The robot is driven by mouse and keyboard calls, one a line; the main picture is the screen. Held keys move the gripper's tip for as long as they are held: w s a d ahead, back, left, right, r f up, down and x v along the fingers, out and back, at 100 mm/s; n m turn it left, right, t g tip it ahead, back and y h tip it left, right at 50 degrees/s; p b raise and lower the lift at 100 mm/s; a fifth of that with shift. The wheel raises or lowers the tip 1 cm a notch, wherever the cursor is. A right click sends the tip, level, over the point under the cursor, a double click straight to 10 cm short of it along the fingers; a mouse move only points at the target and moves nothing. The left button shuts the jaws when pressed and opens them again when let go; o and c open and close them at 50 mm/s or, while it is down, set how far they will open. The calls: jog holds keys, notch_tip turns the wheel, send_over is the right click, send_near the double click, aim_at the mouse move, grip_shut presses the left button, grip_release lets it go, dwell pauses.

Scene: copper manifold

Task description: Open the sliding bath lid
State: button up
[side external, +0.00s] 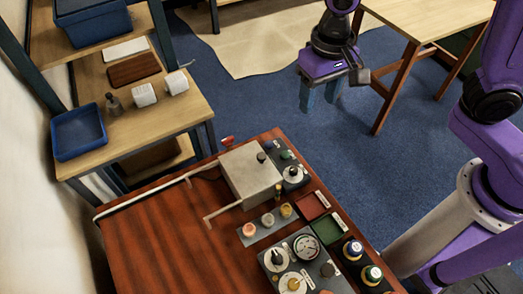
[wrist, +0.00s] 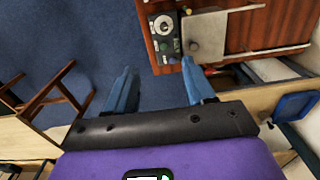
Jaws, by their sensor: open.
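The bath is a beige box (side external: 248,174) on the red-brown bench, with a flat lid (side external: 243,163) across its top. A small dark knob (side external: 261,157) stands near the lid's right corner. Two thin rails reach out to the left of the box. The box (wrist: 208,32) and knob (wrist: 193,46) also show in the wrist view; the inside of the bath is hidden. My gripper (side external: 320,97) is open and empty, over the blue floor beyond the bench, up and right of the box. Its blue fingers (wrist: 160,78) are spread apart in the wrist view.
A control panel (side external: 288,168) adjoins the box's right side. Small jars (side external: 267,220), red and green trays (side external: 327,228) and a gauge panel (side external: 300,255) stand nearer the camera. The bench's left part (side external: 155,245) is clear. Shelves (side external: 185,110) stand at left, a wooden table (side external: 425,20) behind.

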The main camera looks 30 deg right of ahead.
aim_at(262, 156)
jog(key=w+a+f+m, duration=0.5)
jog(key=w+a+m, duration=0.3)
jog(key=a+m, duration=0.1)
jog(key=f, duration=1.7)
jog(key=shift+s+d+f, duration=0.15)
jog(key=shift+d, duration=0.15)
